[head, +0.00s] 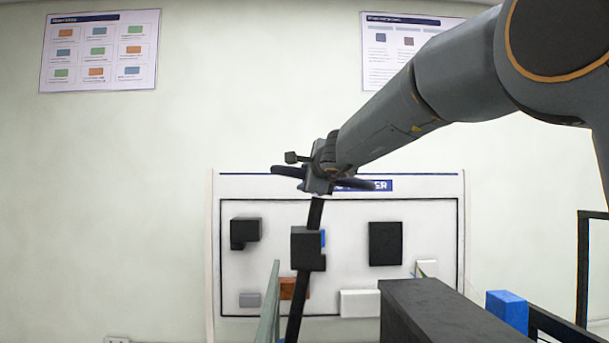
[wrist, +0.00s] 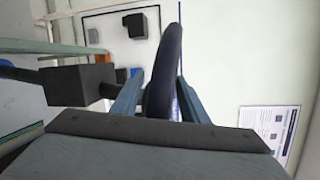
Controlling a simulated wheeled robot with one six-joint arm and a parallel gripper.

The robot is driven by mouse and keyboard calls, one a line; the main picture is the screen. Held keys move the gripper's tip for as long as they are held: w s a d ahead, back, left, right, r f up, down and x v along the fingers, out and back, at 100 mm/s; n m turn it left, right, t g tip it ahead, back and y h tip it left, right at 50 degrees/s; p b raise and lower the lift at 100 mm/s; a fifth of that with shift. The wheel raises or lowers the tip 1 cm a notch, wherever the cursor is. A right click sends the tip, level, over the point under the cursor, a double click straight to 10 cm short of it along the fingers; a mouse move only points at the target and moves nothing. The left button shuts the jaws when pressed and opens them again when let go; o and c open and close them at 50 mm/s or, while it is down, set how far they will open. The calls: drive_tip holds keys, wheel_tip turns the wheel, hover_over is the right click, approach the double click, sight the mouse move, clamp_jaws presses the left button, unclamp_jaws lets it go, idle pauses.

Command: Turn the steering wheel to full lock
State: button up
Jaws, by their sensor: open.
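The steering wheel (head: 355,184) shows in the head view as a thin dark rim, seen nearly edge-on, at the top of a slanted black column (head: 316,212). My gripper (head: 318,182) is at the wheel, and parts of both overlap there. In the wrist view the dark rim (wrist: 165,65) stands upright between the two blue-grey fingers of my gripper (wrist: 158,95). The fingers are apart, with one on each side of the rim. My gripper body hides the lower part of the rim. The far side of the wheel is out of the wrist view.
A black box (head: 307,248) sits on the column below the wheel. A white board (head: 340,215) with dark and light blocks stands behind. A dark block-shaped structure (head: 440,305) and a blue block (head: 507,308) are at lower right. A greenish rail (head: 268,305) rises beside the column.

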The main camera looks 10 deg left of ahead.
drive_tip(key=shift+w+a, duration=0.15)
drive_tip(key=shift+w, duration=0.15)
drive_tip(key=shift+c, duration=0.4)
drive_tip(key=shift+f, duration=0.1)
clamp_jaws()
